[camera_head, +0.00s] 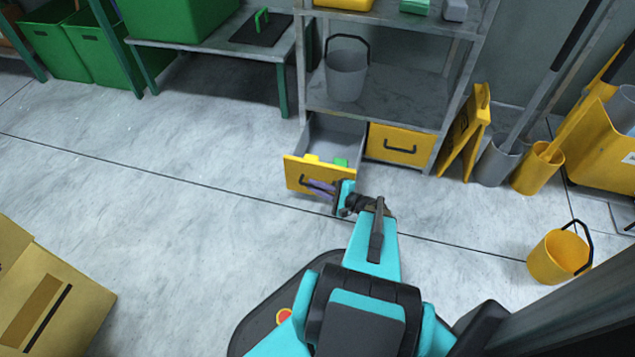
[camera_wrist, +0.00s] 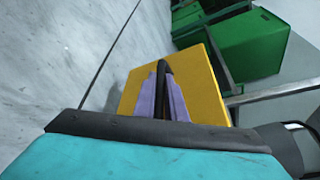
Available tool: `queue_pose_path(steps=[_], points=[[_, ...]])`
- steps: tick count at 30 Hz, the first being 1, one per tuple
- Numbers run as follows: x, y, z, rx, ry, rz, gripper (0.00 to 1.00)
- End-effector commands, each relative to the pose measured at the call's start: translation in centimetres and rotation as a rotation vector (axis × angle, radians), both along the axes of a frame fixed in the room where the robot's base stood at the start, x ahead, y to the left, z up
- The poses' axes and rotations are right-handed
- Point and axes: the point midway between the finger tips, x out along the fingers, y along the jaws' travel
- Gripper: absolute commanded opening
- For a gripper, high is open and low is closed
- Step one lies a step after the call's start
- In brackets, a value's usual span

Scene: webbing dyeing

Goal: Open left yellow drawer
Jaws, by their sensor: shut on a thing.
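The left yellow drawer (camera_head: 292,176) at the bottom of the grey shelf unit stands pulled out, its inside showing. A yellow item (camera_head: 312,158) and a green item (camera_head: 341,163) lie in it. My gripper (camera_head: 318,188) is at the drawer's front, with its purple fingers shut on the black handle (camera_head: 303,180). In the wrist view the fingers (camera_wrist: 163,100) close around the dark handle (camera_wrist: 164,72) against the yellow front panel (camera_wrist: 205,88). The right yellow drawer (camera_head: 399,138) is shut. My arm hides the right end of the open drawer's front.
A grey bucket (camera_head: 347,72) stands on the shelf above the drawers. A yellow floor sign (camera_head: 466,130) and grey and yellow bins stand right of the unit. A yellow bucket (camera_head: 556,257) is on the floor at right, a cardboard box (camera_head: 75,300) at lower left. The floor left of the drawer is clear.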

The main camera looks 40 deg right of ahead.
Motion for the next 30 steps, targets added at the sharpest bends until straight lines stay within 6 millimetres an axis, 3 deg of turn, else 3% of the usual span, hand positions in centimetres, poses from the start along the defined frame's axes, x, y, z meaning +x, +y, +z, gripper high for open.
queue_pose_path(steps=[14, 15, 16, 30], points=[[-0.38, 0.26, -0.13, -0.001, 0.002, -0.004, 0.00], [-0.38, 0.25, -0.13, -0.001, 0.002, -0.004, 0.14], [-0.38, 0.24, -0.14, -0.001, 0.002, -0.004, 0.18], [-0.68, 0.24, 0.11, -0.001, 0.000, -0.002, 0.18]])
